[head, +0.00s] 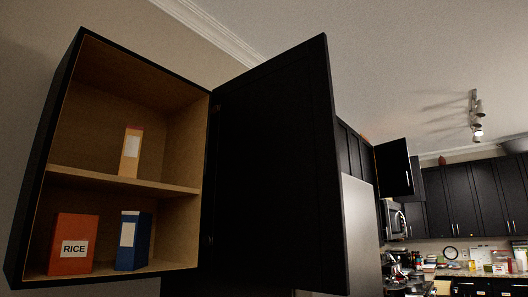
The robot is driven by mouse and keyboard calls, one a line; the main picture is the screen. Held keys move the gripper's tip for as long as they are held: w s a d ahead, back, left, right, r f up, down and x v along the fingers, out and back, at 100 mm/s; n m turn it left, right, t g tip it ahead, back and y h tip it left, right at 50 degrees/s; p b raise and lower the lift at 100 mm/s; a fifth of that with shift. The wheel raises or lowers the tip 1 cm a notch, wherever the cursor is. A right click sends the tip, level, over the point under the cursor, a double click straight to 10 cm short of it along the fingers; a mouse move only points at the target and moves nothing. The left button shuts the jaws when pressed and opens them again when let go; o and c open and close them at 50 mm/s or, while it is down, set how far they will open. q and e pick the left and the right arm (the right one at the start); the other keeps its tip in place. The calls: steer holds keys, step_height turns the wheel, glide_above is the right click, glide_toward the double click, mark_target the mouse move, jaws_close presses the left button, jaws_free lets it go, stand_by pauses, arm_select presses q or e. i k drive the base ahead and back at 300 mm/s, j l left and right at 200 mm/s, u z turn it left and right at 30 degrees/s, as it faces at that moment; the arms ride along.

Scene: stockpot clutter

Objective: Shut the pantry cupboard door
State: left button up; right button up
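The pantry cupboard (120,183) is mounted on the wall at the left of the head view, with a black frame and a brown interior split by one shelf. Its black door (275,170) is hinged on the right side and stands wide open, swung out to the right. A yellow-orange box (131,152) with a white label stands on the upper shelf. An orange box marked RICE (72,244) and a blue box (132,241) with a white label stand on the cupboard floor. Neither of my grippers shows in this view.
Beyond the open door is a kitchen with dark wall cabinets (466,199), one cabinet door ajar (393,168), and a cluttered counter (470,271). A light fixture (475,112) hangs from the ceiling. The space directly before the cupboard opening looks free.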

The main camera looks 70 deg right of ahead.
mark_target(274, 209)
steer(key=k+l, duration=0.1)
steer(key=l, duration=0.35)
steer(key=k+l, duration=0.15)
steer(key=l, duration=0.3)
steer(key=k+l, duration=0.1)
steer(key=l, duration=0.35)
steer(key=k+l, duration=0.1)
steer(key=l, duration=0.35)
steer(key=k+l, duration=0.15)
steer(key=l, duration=0.3)
steer(key=k+l, duration=0.1)
steer(key=l, duration=0.35)
steer(key=k+l, duration=0.1)
steer(key=l, duration=0.35)
steer(key=k+l+z, duration=0.1)
steer(key=l, duration=0.35)
